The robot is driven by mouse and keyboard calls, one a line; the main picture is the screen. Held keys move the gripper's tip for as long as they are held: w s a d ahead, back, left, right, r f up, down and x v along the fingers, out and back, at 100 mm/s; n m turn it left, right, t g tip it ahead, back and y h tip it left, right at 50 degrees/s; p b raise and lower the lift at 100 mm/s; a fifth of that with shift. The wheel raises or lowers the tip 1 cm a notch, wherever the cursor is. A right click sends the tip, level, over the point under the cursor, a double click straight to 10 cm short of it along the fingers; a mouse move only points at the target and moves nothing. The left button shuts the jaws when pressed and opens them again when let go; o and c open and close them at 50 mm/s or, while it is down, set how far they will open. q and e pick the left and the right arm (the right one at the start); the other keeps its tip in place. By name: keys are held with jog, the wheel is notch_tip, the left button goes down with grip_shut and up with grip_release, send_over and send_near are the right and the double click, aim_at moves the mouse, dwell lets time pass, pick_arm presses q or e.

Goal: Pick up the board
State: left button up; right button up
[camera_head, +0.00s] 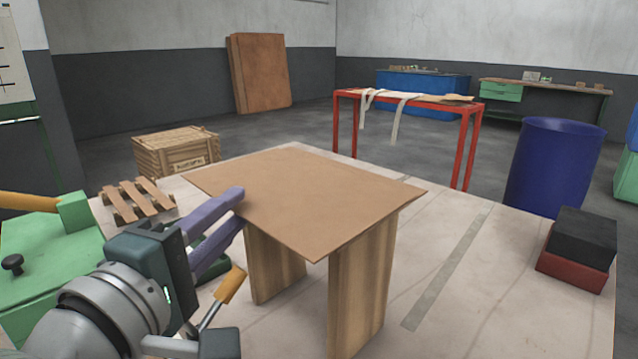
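The board (305,195) is a flat, thin brown sheet. It lies level on top of upright wooden blocks (358,290) on the table. My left gripper (240,208) has purple fingers and reaches the board's left front edge. One finger shows over the board's top face and the other shows below the edge, with a narrow gap between them. Whether the fingers press on the board cannot be told. My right gripper is not in view.
The pale table (470,310) has free room right of the blocks. A black block on a red one (575,272) stands at its right edge. A small pallet (138,199) and wooden crate (176,152) are at left. A orange-handled tool (230,285) is near my gripper.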

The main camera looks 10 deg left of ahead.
pick_arm(q)
grip_shut()
dwell(1.1)
